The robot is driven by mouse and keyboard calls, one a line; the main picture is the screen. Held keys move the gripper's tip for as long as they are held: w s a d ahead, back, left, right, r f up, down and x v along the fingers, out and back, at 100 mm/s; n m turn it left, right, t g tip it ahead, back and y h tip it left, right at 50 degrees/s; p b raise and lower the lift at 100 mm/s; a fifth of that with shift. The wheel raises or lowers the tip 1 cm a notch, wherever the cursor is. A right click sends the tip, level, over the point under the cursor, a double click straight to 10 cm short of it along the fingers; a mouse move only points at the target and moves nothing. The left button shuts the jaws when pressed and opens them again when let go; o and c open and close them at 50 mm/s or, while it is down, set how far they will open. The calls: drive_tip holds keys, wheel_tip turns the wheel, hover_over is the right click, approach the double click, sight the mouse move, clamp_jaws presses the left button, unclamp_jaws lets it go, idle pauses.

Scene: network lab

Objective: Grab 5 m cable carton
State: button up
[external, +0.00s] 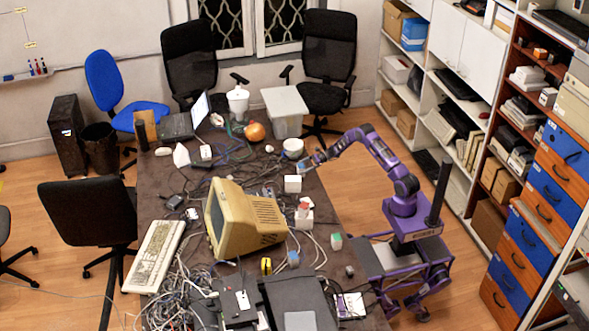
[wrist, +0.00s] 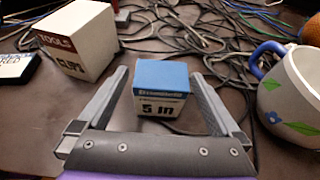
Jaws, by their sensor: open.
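The 5 m cable carton (wrist: 160,92) is a small box with a blue top and a white front with dark lettering reading like "5 m". In the wrist view it stands upright on the dark table between the two fingers of my gripper (wrist: 160,76). In the external view my gripper (external: 306,163) is low over the table's right edge, and the carton is too small there to make out clearly.
A flowered mug with a blue handle (wrist: 292,95) stands close on the right. Loose cables (wrist: 185,30) lie behind. A beige monitor (external: 240,222) stands farther off.

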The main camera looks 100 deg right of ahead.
drive_tip(key=shift+w, duration=0.1)
drive_tip(key=c, duration=1.5)
